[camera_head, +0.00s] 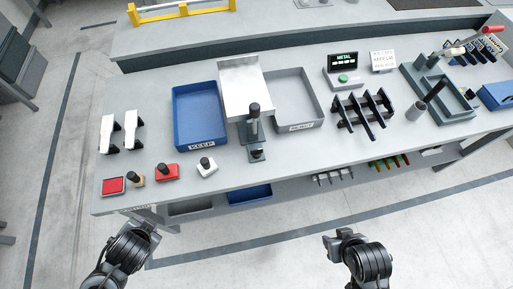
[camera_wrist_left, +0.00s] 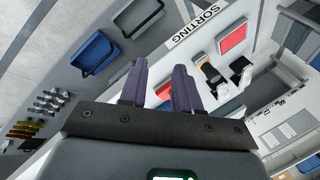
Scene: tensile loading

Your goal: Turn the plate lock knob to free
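No part is labelled as the plate lock knob, so I cannot tell for sure which it is. A silver plate (camera_head: 240,85) lies on a grey stand at the table's middle, with a dark upright knob (camera_head: 254,109) at its front edge. A smaller black knob (camera_head: 257,153) sits on the stand's foot nearer the front edge. My left gripper (camera_head: 146,228) is in front of the table's front left edge, apart from both knobs. In the left wrist view its fingers (camera_wrist_left: 160,75) are apart with nothing between them. My right gripper (camera_head: 338,240) hangs in front of the table; its fingers are unclear.
A blue KEEP tray (camera_head: 199,142) stands left of the plate and a grey tray (camera_head: 303,126) right. A black rack (camera_head: 364,112) and a grey fixture (camera_head: 437,98) stand at right.

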